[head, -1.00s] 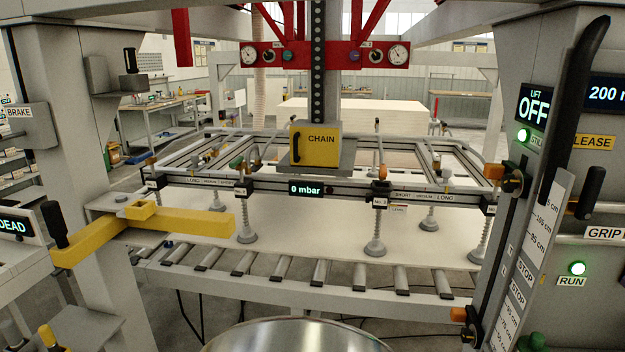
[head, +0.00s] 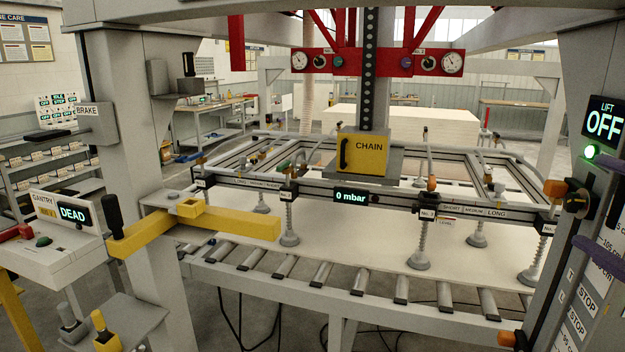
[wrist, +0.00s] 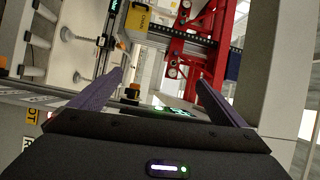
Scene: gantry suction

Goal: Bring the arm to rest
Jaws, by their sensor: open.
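My gripper (wrist: 159,77) is open in the wrist view, its two purple fingers wide apart with nothing between them. In the head view, purple shapes that look like its fingers show at the right edge, in front of the right post's panel; the rest of the arm is out of that picture. The wrist view looks sideways past the fingers at the red gantry frame (wrist: 192,60), the yellow chain box (wrist: 138,22) and the suction frame. I cannot tell whether the fingers touch anything.
A suction frame with several cups stands over a pale board (head: 350,240) on rollers; its display (head: 351,196) reads 0 mbar. A yellow bracket (head: 235,222) juts from the left post. The gantry box (head: 73,213) reads DEAD. The lift display (head: 604,124) reads OFF on the right post.

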